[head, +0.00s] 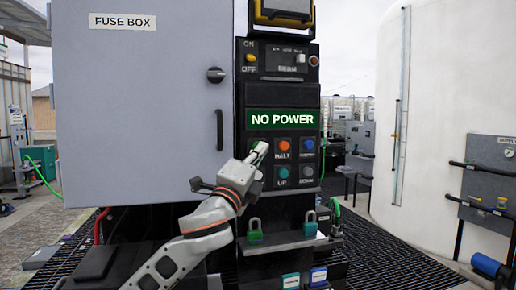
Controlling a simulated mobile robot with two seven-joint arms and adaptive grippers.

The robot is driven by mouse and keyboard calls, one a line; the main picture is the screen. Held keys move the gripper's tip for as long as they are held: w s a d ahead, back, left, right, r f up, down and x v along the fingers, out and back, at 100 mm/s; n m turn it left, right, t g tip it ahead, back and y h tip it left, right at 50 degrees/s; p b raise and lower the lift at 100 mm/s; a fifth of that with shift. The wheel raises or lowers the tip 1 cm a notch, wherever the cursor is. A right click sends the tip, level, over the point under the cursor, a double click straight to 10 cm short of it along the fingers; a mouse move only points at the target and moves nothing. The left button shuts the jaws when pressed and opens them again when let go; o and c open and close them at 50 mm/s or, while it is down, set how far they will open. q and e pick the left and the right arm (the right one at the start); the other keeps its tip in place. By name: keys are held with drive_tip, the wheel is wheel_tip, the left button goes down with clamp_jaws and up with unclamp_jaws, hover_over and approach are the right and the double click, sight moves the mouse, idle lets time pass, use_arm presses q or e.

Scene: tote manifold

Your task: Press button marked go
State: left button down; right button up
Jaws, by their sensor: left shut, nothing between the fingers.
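A black control panel (241,130) stands right of the grey fuse box in the head view. It carries a grid of buttons under a green sign (282,120) reading "NO POWER". My left gripper (256,153) is shut and empty, with its tips at the upper left spot of the grid. The button there is mostly hidden by the gripper, with a green bit showing, and I cannot read its label. I cannot tell whether the tips touch it. To its right are an orange button marked HALT (283,145) and a blue button (308,144). My right gripper is out of view.
The fuse box door (140,100) is closed, with a knob (215,75) and a handle (219,130). Below the grid hang green padlocks (254,236). A yellow ON/OFF switch (250,58) sits above. A large white tank (450,110) stands at the right.

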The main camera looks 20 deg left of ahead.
use_arm(q)
drive_tip(key=shift+w+a, duration=0.1)
drive_tip(key=shift+w+a+p, duration=0.15)
drive_tip(key=shift+w+p, duration=0.1)
drive_tip(key=shift+p, duration=0.05)
drive_tip(key=shift+w+a, duration=0.1)
drive_tip(key=shift+w, duration=0.05)
idle(0.5)
drive_tip(key=shift+w+a, duration=0.3)
drive_tip(key=shift+w, duration=0.05)
idle(0.5)
drive_tip(key=shift+s+d, duration=0.1)
idle(0.3)
drive_tip(key=shift+s+d+p, duration=0.5)
drive_tip(key=shift+s+p, duration=0.15)
drive_tip(key=shift+s, duration=0.1)
